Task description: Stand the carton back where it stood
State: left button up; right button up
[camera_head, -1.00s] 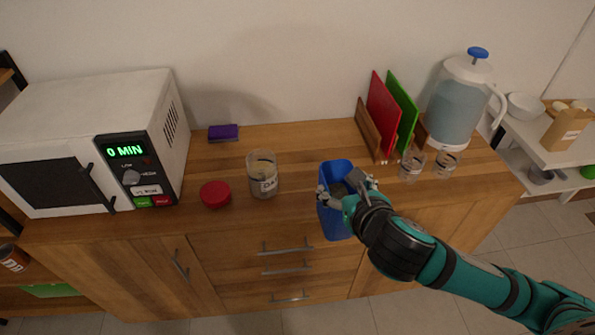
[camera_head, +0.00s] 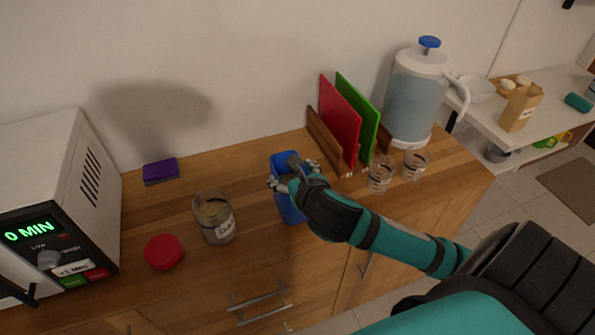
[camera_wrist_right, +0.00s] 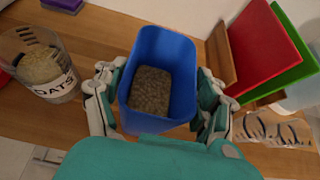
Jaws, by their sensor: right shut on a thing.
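The carton is a blue open-topped box (camera_head: 291,207) with brown grainy contents, seen from above in the right wrist view (camera_wrist_right: 165,55). My right gripper (camera_head: 292,183) is shut on it, with one finger on each side. The carton looks upright, over the countertop between the oats jar and the cutting boards. I cannot tell whether its base touches the wood. My left gripper is not in view.
On the wooden counter (camera_head: 262,153) stand an open oats jar (camera_head: 214,218), a red lid (camera_head: 163,252), a purple sponge (camera_head: 160,171), a microwave (camera_head: 60,170), a rack with a red board (camera_head: 340,115) and a green board, two glasses (camera_head: 380,173) and a water jug (camera_head: 412,95).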

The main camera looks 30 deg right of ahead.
jog(key=w+d, duration=0.4)
jog(key=shift+w+d+f+p, duration=0.15)
jog(key=shift+f+p, duration=0.05)
jog(key=shift+p, duration=0.1)
notch_tip(320, 180, down, 3)
jog(key=shift+w+d+r, duration=0.1)
jog(key=shift+d, duration=0.05)
jog(key=shift+f, duration=0.35)
jog(key=o, duration=1.2)
jog(key=shift+f, duration=0.3)
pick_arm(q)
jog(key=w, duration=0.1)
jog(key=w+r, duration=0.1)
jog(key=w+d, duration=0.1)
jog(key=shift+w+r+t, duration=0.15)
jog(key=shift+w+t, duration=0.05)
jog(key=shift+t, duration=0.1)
pick_arm(e)
jog(key=o, duration=0.6)
jog(key=shift+r, duration=0.1)
